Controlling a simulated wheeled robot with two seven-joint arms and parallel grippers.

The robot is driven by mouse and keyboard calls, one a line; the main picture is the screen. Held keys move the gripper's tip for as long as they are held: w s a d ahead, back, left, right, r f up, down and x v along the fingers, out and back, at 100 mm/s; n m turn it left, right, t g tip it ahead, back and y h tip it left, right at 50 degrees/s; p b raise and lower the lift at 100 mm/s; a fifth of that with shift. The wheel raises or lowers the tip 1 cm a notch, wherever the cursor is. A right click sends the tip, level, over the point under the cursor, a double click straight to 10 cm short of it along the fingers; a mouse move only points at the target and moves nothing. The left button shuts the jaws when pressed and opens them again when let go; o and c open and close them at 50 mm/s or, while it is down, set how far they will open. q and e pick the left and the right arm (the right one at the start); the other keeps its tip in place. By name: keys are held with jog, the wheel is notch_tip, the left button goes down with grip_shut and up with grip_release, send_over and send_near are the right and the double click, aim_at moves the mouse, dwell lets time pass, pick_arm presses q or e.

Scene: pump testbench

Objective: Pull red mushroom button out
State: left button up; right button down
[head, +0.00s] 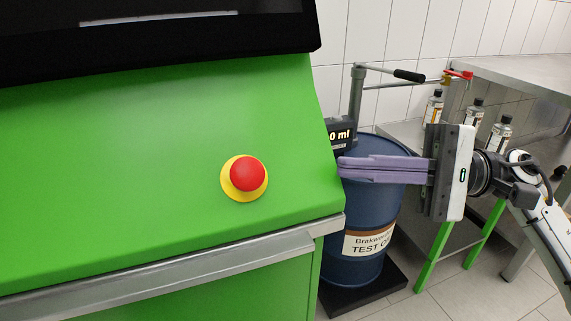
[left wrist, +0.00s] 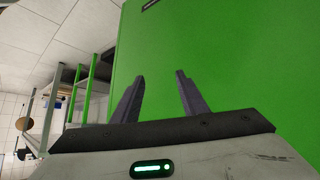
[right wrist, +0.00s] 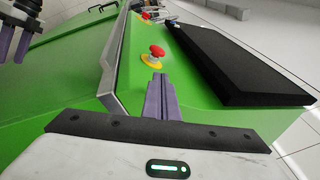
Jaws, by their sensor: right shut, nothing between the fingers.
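The red mushroom button (head: 248,173) sits on a yellow round base (head: 230,184) on the sloped green panel. It also shows in the right wrist view (right wrist: 157,51), beyond the fingertips. My right gripper (head: 341,167) is shut and empty, its purple fingers together. It is to the right of the button in the head view, apart from it, by the panel's right edge. My left gripper (left wrist: 160,75) is open and empty in the left wrist view, with a green surface behind it. The left gripper does not show in the head view.
A black screen (head: 150,35) stands above the green panel (head: 110,150). A metal rail (head: 170,265) runs along its front edge. A blue drum (head: 365,240) with a hand pump (head: 358,90) stands right, behind my right gripper. Several bottles (head: 474,113) stand on a metal table.

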aim_at(286, 182)
jog(key=a, duration=0.3)
jog(key=a+p, duration=0.1)
jog(key=a, duration=0.2)
jog(key=a+r, duration=0.1)
jog(key=a, duration=0.2)
jog(key=shift+a+p, duration=0.1)
jog(key=shift+p, duration=0.2)
pick_arm(q)
jog(key=shift+w+a+r, duration=0.15)
jog(key=shift+w+r, duration=0.05)
jog(key=shift+r, duration=0.1)
pick_arm(e)
jog(key=shift+a, duration=0.4)
jog(key=shift+s, duration=0.1)
